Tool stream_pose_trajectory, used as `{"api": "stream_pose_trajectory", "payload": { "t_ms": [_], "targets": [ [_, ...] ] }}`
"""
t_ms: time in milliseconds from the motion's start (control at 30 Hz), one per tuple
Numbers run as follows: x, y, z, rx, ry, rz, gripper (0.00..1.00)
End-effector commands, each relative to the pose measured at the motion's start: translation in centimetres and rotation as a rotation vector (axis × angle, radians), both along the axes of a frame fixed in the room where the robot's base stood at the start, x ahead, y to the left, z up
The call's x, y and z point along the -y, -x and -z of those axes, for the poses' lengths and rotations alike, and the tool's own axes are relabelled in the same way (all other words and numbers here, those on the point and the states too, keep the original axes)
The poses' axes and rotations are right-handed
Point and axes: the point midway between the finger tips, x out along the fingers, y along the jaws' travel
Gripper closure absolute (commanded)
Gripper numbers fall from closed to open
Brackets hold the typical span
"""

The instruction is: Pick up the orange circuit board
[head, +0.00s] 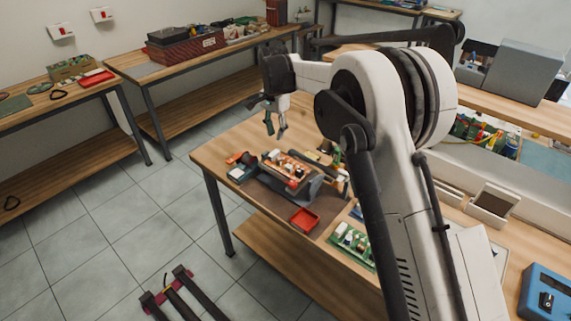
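The orange circuit board (285,165) sits on a dark grey fixture (315,188) on the wooden workbench, with small pale and dark parts on its top. My gripper (276,131) hangs above and slightly left of the board in the picture, pointing down. Its two fingers are spread apart with nothing visible between them. It is clear of the board. The far right end of the fixture is partly hidden behind my arm.
A red tray (304,220) and a green circuit board (353,245) lie in front of the fixture. Small orange and blue items lie at its left. A blue box (546,294) stands at lower right. Other benches line the walls. The tiled floor at left is mostly free.

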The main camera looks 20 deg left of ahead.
Motion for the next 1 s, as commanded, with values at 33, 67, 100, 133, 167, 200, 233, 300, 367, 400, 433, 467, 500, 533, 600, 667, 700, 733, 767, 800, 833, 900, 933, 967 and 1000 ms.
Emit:
{"api": "stream_pose_trajectory", "payload": {
  "t_ms": [33,67,100,133,167,200,233,300,367,400,433,467,500,533,600,667,700,733,767,800,833,900,933,967,1000],
  "targets": [
    [0.0,0.0,0.8,0.000,0.000,0.000,0.81],
    [0.0,0.0,1.2,0.000,0.000,0.000,0.81],
    [0.0,0.0,1.7,0.000,0.000,0.000,0.81],
    [0.0,0.0,2.0,0.000,0.000,0.000,0.81],
    [0.0,0.0,2.2,0.000,0.000,0.000,0.81],
    [0.0,0.0,2.5,0.000,0.000,0.000,0.81],
    [0.0,0.0,2.6,0.000,0.000,0.000,0.81],
    [0.0,0.1,2.9,0.000,0.000,-0.001,0.81],
    [0.0,0.2,3.3,0.000,0.000,-0.001,0.81],
    [-0.1,0.3,3.7,0.000,0.000,-0.001,0.81],
    [-0.1,0.4,4.0,0.000,0.000,-0.001,0.81],
    [-0.1,0.5,4.4,0.000,0.000,-0.001,0.81],
    [-0.2,0.7,5.0,0.000,0.000,-0.001,0.81],
    [-0.2,0.8,5.4,0.000,0.000,-0.001,0.81],
    [-0.2,0.9,6.4,0.000,0.000,-0.001,0.81],
    [-0.2,0.8,7.1,0.000,0.000,0.000,0.81],
    [-0.2,0.8,7.4,0.000,0.000,0.000,0.81],
    [-0.2,0.8,7.6,0.000,0.000,0.000,0.81],
    [-0.2,0.8,7.8,0.000,0.000,0.000,0.81],
    [-0.2,0.8,7.9,0.000,0.000,0.000,0.81],
    [-0.2,0.8,8.0,0.000,0.000,0.000,0.81],
    [-0.2,0.8,8.0,0.000,0.000,0.000,0.81],
    [-0.2,0.8,8.0,0.000,0.000,0.000,0.81],
    [-0.2,0.8,8.0,0.000,0.000,0.000,0.81],
    [-0.2,0.8,8.0,0.000,0.000,0.000,0.81]
  ]
}}
